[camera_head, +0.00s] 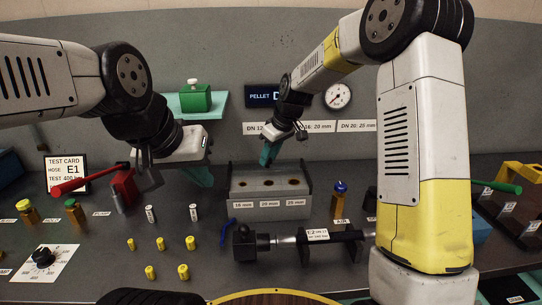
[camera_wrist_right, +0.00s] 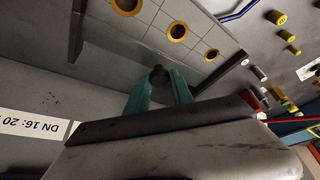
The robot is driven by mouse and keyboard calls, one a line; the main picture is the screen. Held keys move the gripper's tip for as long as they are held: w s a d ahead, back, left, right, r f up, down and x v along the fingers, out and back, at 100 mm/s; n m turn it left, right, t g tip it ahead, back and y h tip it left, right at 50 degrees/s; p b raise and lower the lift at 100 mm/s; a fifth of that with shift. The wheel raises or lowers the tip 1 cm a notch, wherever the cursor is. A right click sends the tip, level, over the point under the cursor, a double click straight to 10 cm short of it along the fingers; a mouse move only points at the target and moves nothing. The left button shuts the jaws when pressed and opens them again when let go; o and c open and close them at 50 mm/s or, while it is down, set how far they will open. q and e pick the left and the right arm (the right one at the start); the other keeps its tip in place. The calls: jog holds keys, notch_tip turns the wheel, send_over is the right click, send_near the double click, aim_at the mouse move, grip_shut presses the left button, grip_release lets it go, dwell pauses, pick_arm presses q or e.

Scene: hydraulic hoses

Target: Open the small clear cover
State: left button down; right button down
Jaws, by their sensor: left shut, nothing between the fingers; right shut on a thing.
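A grey block (camera_head: 270,204) with a row of three brass-rimmed holes stands mid-bench, labelled 16, 20 and 25 mm. A clear pane, which looks like the small clear cover (camera_wrist_right: 112,68), runs between dark edges along the block in the right wrist view. How far it is tilted I cannot tell. My right gripper (camera_head: 267,155) is above the block's back left part. Its green fingers (camera_wrist_right: 158,84) are shut on a small dark knob (camera_wrist_right: 158,72) at the pane. My left gripper (camera_head: 205,178) is shut and empty, left of the block.
A dark hose fitting on a stand (camera_head: 318,240) lies in front of the block. Several small yellow plugs (camera_head: 160,243) stand front left. A red-handled tool (camera_head: 122,187) is beside my left gripper. A green box (camera_head: 195,97) sits behind.

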jog(key=c, duration=1.1)
grip_release()
jog(key=v, duration=0.8)
jog(key=shift+d, duration=0.1)
jog(key=s+d+r+m+t, duration=0.1)
jog(key=s+d+r+m, duration=0.3)
jog(key=s, duration=0.4)
jog(key=s+d+r+m+t, duration=0.1)
jog(key=s+d+r, duration=0.2)
jog(key=s+d, duration=0.35)
jog(key=s+d+f+m, duration=0.1)
jog(key=s+d+m, duration=0.1)
jog(key=s, duration=0.5)
jog(key=s+d+f+m+t+h, duration=0.1)
jog(key=s+d+m, duration=0.1)
jog(key=s, duration=0.5)
jog(key=shift+s+m, duration=0.2)
jog(key=shift+m, duration=0.1)
